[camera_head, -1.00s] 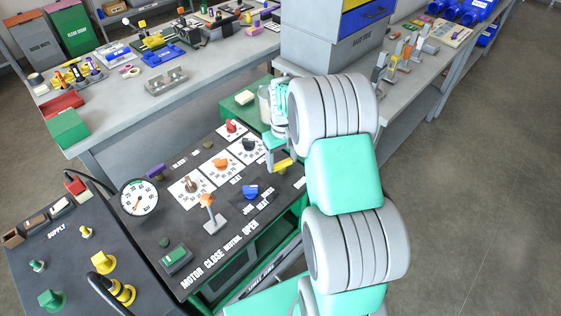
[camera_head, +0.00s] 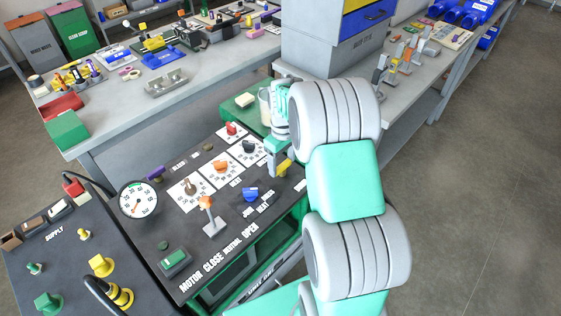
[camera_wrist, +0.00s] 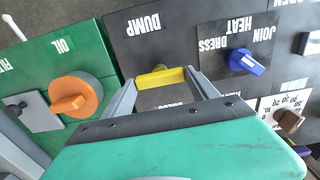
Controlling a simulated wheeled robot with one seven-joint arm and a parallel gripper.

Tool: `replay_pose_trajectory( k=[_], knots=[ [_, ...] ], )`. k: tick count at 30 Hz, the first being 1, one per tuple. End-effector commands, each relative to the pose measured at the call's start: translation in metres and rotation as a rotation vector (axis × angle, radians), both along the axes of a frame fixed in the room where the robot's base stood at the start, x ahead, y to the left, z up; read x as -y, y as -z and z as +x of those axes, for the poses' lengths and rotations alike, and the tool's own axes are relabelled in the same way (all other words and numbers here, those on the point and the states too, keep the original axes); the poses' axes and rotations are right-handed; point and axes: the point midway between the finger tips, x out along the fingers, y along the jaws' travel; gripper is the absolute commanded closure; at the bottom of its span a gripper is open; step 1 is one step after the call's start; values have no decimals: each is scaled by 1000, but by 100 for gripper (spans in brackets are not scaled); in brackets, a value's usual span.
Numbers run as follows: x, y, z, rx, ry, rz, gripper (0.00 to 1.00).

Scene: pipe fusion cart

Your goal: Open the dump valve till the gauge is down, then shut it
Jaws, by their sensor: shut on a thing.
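The yellow dump valve handle (camera_wrist: 160,77) lies between my gripper's two fingertips (camera_wrist: 160,82) in the wrist view, below the upside-down DUMP label (camera_wrist: 143,24). My gripper is shut on it, one finger at each end. In the head view the yellow handle (camera_head: 285,167) shows at the right side of the black panel, with my gripper (camera_head: 277,160) over it, partly hiding it. The round white gauge (camera_head: 138,199) stands at the panel's left edge.
A blue selector knob (camera_wrist: 245,62) marked JOIN, HEAT, DRESS is close to the handle. An orange oil knob (camera_wrist: 73,97) sits on the green unit opposite. The motor lever (camera_head: 209,214) stands upright on the panel. A supply box (camera_head: 60,265) with hoses is at the left.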

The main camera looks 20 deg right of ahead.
Motion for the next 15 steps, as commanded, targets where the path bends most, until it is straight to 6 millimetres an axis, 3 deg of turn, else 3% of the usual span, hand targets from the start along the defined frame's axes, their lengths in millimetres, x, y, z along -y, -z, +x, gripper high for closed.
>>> replay_pose_trajectory(
  k=[1, 2, 9, 15],
  knots=[
    [-1, -5, 5, 14, -7, 0, 72],
    [-1, -5, 5, 15, -7, -1, 29],
    [1, -2, 2, 6, 0, 1, 10],
    [4, 1, 2, 0, 1, 3, 10]
  ],
)
